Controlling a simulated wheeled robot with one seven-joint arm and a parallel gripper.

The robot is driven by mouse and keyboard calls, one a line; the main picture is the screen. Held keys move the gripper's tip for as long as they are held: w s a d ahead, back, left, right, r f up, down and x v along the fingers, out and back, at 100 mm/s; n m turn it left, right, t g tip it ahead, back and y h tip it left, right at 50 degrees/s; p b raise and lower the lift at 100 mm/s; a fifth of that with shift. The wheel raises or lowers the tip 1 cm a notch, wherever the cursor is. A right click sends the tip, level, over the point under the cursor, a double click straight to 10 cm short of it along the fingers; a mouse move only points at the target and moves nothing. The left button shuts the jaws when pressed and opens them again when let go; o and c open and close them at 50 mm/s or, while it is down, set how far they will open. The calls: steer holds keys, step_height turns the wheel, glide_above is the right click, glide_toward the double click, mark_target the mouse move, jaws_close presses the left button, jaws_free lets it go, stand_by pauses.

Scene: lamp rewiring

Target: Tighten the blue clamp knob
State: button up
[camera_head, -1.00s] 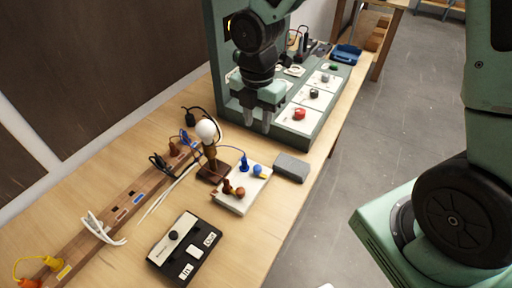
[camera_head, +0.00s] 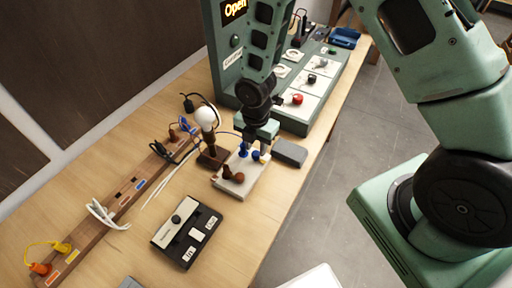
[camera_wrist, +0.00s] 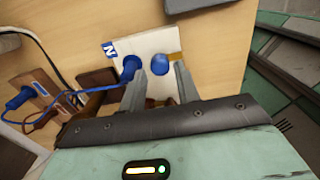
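The blue clamp knob (camera_head: 256,155) sits on the white terminal block (camera_head: 256,180) and also shows as a round blue knob in the wrist view (camera_wrist: 158,64). A blue plug (camera_wrist: 130,65) on a blue wire stands just left of it, beside a blue "N" label (camera_wrist: 110,49). My gripper (camera_wrist: 160,69) is open, pointing down at the block, with one fingertip on each side of the blue knob. I see gaps beside the knob; whether the fingertips are level with it I cannot tell. The left finger is close to the blue plug.
A brown knob (camera_head: 238,178) and brown plug stand on the block's near part. The bulb lamp (camera_head: 206,118) is left of it, and a grey block (camera_head: 290,153) right. A black-and-white switch box (camera_head: 187,232) lies in front. A green panel (camera_head: 233,62) stands behind.

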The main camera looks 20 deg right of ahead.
steer(key=shift+f, duration=1.1)
jaws_close()
